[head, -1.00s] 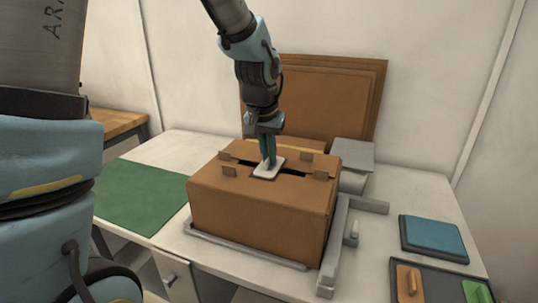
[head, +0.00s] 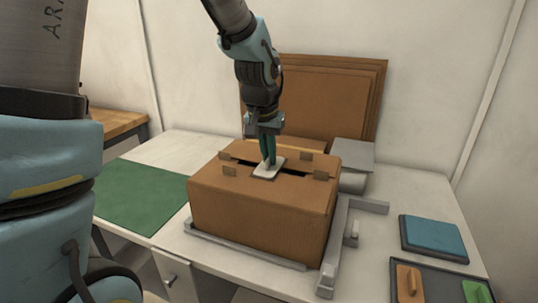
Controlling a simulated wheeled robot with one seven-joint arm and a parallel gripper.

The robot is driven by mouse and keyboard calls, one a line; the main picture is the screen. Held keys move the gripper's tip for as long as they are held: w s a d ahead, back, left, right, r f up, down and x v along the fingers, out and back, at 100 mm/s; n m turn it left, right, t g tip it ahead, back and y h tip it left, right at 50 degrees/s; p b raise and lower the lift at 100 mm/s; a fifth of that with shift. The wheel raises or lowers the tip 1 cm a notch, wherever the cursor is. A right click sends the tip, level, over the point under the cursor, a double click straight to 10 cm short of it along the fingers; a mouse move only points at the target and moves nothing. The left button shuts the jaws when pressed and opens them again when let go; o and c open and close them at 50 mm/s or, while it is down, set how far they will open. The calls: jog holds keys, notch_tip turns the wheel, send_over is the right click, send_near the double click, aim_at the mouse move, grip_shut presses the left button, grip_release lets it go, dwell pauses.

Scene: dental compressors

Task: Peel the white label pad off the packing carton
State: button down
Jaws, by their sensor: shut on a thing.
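The brown packing carton (head: 262,215) sits upright on the white table, with a dark slot and several small brown tabs on its top. The white label pad (head: 275,171) lies at the middle of the carton's top, by the slot, with a darker patch along its front edge. My gripper (head: 268,160) points down from above with its green fingers closed together at the pad. The fingers are shut on the label pad. The exact grip point is small and partly hidden by the fingers.
A grey frame (head: 331,262) borders the carton at its front and right. A green mat (head: 142,195) lies at left, a blue pad (head: 432,236) at right, and a dark tray (head: 437,270) with an orange and a green piece at front right. Brown boards (head: 330,100) lean on the back wall.

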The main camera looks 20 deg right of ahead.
jog(key=shift+r+p, duration=1.3)
jog(key=shift+r, duration=0.25)
dwell(1.1)
jog(key=shift+r+p, duration=2.35)
jog(key=shift+r, duration=0.65)
